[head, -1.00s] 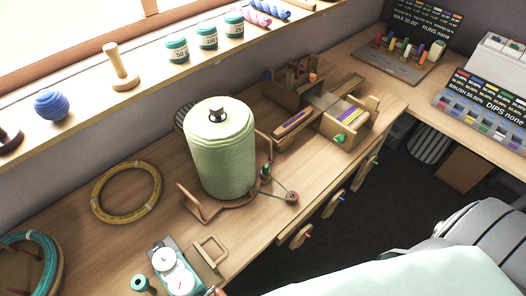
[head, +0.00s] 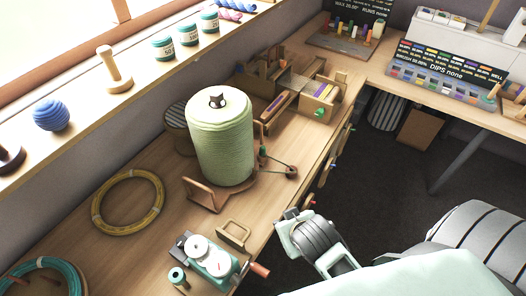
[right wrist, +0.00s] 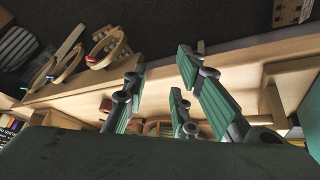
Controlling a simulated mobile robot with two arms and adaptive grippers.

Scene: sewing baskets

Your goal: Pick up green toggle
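A small green toggle-like knob (head: 320,114) shows on the front of the wooden box (head: 322,98) at the back of the bench in the head view. I cannot pick it out in the right wrist view. My right arm comes in at the lower right of the head view, beside the bench's front edge; its gripper is mostly hidden there. In the right wrist view my right gripper (right wrist: 162,88) has its green-padded fingers spread, with nothing between them. It is well short of the green knob, nearer the front of the bench. My left gripper is not in view.
A green thread cone (head: 222,140) stands on a wooden holder. A teal winder (head: 212,262) with a crank sits near the front edge. A yellow hoop (head: 128,203) lies left. Wooden rings with red and blue pieces (right wrist: 105,45) stick out from the bench front.

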